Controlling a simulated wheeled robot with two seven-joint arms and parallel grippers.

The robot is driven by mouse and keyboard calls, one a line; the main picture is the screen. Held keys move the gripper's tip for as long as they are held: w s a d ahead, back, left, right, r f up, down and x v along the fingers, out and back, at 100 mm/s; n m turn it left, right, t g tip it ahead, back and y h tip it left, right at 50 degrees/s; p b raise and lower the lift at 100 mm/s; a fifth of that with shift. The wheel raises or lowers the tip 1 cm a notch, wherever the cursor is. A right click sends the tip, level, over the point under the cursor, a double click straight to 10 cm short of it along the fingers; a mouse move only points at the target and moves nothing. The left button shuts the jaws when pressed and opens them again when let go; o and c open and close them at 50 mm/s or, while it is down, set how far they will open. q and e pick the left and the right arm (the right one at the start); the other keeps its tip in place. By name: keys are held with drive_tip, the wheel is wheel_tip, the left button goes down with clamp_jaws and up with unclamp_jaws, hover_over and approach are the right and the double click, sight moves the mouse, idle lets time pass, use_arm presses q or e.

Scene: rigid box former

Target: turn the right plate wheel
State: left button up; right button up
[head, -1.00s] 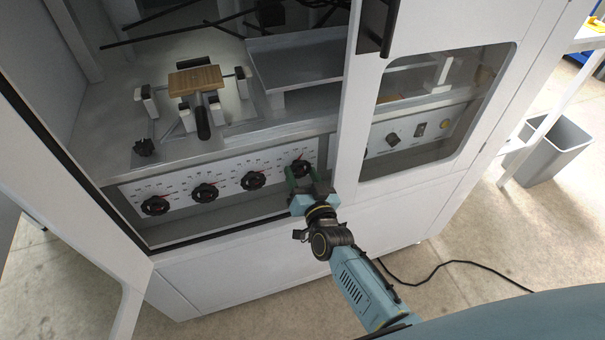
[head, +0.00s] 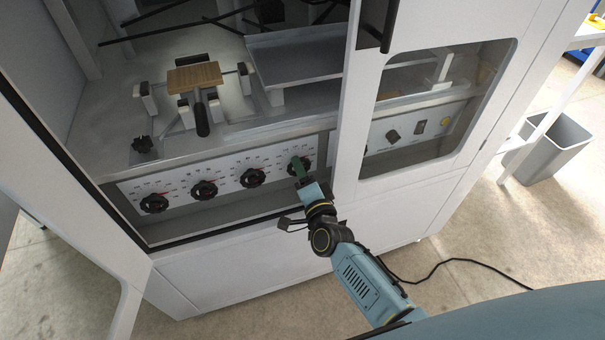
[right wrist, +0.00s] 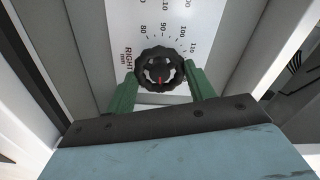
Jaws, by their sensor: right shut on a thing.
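The right plate wheel is a black ridged knob at the right end of a row on the white scale panel (head: 222,175). My left gripper is not in view.
More black knobs (head: 253,177) stand to the left along the panel. The white door frame (head: 347,150) rises close to the right of my gripper. A wooden block (head: 194,77) on a fixture is above. A grey bin (head: 548,148) stands at the right.

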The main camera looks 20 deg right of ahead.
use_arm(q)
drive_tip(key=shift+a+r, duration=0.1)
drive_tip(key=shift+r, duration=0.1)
use_arm(e)
drive_tip(key=shift+m, duration=0.5)
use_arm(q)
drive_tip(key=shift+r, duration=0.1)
use_arm(e)
drive_tip(key=o, duration=1)
drive_tip(key=shift+c, duration=0.2)
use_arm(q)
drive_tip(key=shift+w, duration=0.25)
